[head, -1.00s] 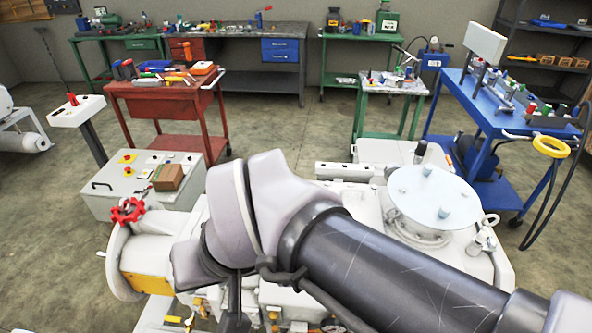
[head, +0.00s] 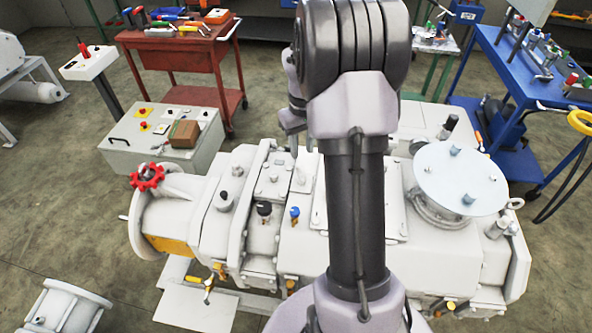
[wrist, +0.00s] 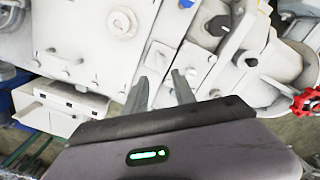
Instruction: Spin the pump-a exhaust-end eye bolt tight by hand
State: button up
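The pump (head: 290,240) is a large pale machine with a red handwheel (head: 147,177) at its left end and a round blue-white cover (head: 460,178) at its right. A small ring like an eye bolt (head: 515,203) stands at the right end; I cannot tell whether it is the exhaust-end one. In the wrist view my gripper (wrist: 158,80) has two grey fingers apart with nothing between them, over the pale pump casing (wrist: 100,50). The handwheel shows at the right there (wrist: 306,101).
A grey control box (head: 165,140) with a brown block on it stands behind the pump's left end. A red tool cart (head: 180,45) and a blue cart (head: 530,80) stand farther back. Open floor (head: 60,220) lies at the left.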

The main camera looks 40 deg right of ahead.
aim_at(301, 168)
notch_tip(301, 168, down, 11)
jog(key=b, duration=0.3)
grip_shut()
